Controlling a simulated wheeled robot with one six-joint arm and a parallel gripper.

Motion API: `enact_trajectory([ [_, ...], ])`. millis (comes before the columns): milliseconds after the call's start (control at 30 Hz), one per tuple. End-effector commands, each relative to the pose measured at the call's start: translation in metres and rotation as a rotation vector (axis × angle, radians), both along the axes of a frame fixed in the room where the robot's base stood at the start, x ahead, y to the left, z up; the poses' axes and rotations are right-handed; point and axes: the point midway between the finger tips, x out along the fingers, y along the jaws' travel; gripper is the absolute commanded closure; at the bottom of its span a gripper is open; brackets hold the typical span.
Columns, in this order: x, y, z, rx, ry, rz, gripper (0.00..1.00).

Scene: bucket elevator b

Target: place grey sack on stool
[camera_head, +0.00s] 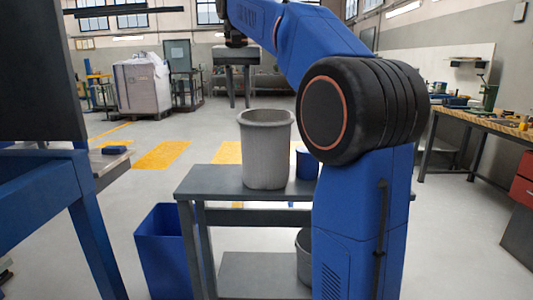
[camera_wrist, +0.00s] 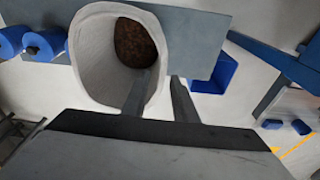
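A light grey, open-topped round container (camera_head: 265,150), which looks like the grey sack, stands upright on a dark grey bench (camera_head: 210,182). The wrist view looks into the sack (camera_wrist: 90,60); something brown and grainy lies at its bottom. My gripper (camera_head: 240,106) points down at the sack's rim, its two fingers apart. In the wrist view, one finger of my gripper (camera_wrist: 155,95) overlaps the sack's opening and the other is outside the rim. I cannot tell whether they touch the wall. No stool can be picked out with certainty.
A blue cup (camera_head: 306,164) stands right of the sack on the bench. A blue bin (camera_head: 163,250) is on the floor at left. A grey bucket (camera_head: 303,256) sits below the bench top. A blue-framed table (camera_head: 60,190) stands at left. Open floor lies behind.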

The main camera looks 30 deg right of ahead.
Motion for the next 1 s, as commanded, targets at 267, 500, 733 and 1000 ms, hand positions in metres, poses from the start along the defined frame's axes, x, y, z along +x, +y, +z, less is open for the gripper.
enact_trajectory([
  [267,0.005,-0.004,-0.048,0.001,0.003,0.001,0.74],
  [500,0.008,-0.006,-0.068,0.000,0.001,0.001,0.74],
  [733,0.013,-0.011,-0.087,0.001,0.003,0.001,0.74],
  [1000,0.018,-0.016,-0.116,0.000,0.002,0.001,0.74],
])
